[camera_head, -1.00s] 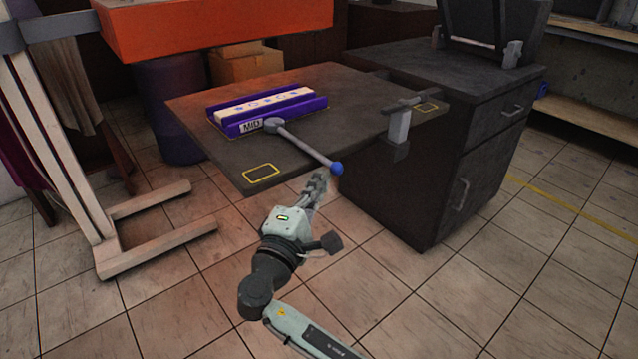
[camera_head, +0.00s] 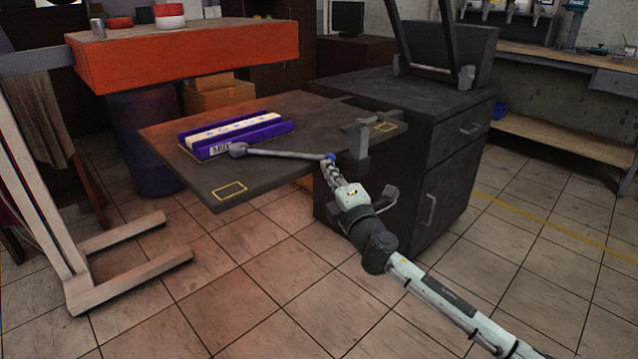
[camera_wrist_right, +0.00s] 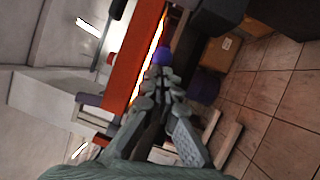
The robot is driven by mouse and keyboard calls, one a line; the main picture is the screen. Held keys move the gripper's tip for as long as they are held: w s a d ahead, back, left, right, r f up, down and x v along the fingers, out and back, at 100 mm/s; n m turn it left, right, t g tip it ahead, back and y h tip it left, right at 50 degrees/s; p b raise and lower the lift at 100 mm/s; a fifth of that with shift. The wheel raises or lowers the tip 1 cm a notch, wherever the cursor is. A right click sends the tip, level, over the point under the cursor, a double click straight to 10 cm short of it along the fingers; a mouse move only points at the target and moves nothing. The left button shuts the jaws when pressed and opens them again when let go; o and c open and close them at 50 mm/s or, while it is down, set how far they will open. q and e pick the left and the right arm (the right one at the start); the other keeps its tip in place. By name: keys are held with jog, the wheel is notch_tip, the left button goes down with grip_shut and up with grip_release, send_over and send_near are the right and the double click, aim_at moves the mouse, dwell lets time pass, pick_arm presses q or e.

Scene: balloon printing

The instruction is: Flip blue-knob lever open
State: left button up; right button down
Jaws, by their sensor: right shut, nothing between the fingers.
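The grey lever (camera_head: 285,154) extends from a pivot beside the purple block marked MID (camera_head: 235,140) rightward over the dark tabletop. Its blue knob (camera_head: 329,158) is at the right end, close to the clamp post. My right gripper (camera_head: 329,168) is shut with nothing between its fingers. Its fingertips are right at the knob, and seem to touch it from below. In the right wrist view the blue knob (camera_wrist_right: 161,57) shows just beyond the closed fingertips (camera_wrist_right: 162,72). My left gripper is not in view.
A grey clamp post (camera_head: 358,143) stands on the table's right edge, just past the knob. A yellow outlined rectangle (camera_head: 229,190) marks the table's front corner. A dark cabinet (camera_head: 440,150) stands to the right. An orange bench (camera_head: 190,52) is behind. Floor in front is open.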

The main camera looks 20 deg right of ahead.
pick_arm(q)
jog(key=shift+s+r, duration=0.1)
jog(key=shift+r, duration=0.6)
pick_arm(e)
jog(key=shift+w+d, duration=0.95)
jog(key=shift+w, duration=0.1)
jog(key=shift+f, duration=0.1)
